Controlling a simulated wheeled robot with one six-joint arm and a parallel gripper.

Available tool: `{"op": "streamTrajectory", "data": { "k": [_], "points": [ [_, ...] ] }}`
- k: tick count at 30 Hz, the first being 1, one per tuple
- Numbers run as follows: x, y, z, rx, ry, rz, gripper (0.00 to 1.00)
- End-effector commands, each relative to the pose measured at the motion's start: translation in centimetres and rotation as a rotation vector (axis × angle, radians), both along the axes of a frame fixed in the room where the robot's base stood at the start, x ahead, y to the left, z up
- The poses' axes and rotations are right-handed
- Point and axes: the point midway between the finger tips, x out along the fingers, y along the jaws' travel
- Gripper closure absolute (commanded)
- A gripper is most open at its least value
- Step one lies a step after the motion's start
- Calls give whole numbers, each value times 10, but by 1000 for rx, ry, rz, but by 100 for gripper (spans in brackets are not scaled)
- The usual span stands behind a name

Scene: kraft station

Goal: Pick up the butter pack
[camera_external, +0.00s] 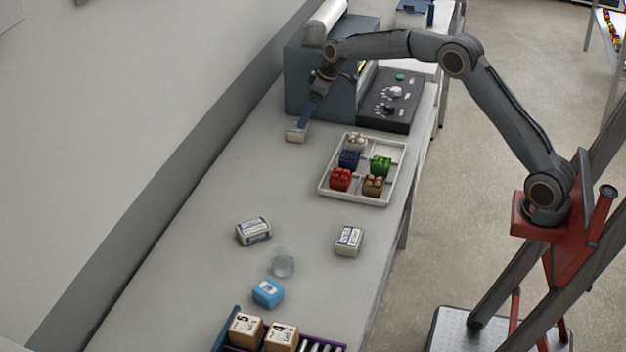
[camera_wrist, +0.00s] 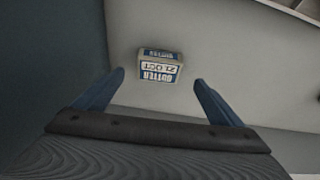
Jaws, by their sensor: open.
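The butter pack (camera_wrist: 160,68) is a small cream block with a blue and white label, lying on the worktop beyond my fingertips in the wrist view. It also shows at the end of my arm in the external view (camera_external: 296,136), partly covered by my gripper. My gripper (camera_external: 304,122) is open and empty, pointing down at the pack. In the wrist view its two blue fingers (camera_wrist: 158,78) stand apart, one to each side of the pack's line.
A grey-blue machine (camera_external: 306,88) stands close beside the pack. A white compartment tray (camera_external: 325,190) holds coloured blocks. Two similar labelled packs (camera_external: 253,231) (camera_external: 348,241), a clear glass (camera_external: 283,263), a blue box (camera_external: 268,293) and a purple crate (camera_external: 229,328) stand nearer.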

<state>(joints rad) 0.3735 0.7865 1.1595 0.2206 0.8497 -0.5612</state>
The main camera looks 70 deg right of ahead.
Motion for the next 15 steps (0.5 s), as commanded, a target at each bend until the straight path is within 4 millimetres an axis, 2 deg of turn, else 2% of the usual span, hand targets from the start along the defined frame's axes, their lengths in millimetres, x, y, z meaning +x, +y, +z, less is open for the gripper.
{"op": "streamTrajectory", "data": {
  "k": [15],
  "points": [
    [26, 0, -49, 1, 1, 0, 9]
  ]
}}
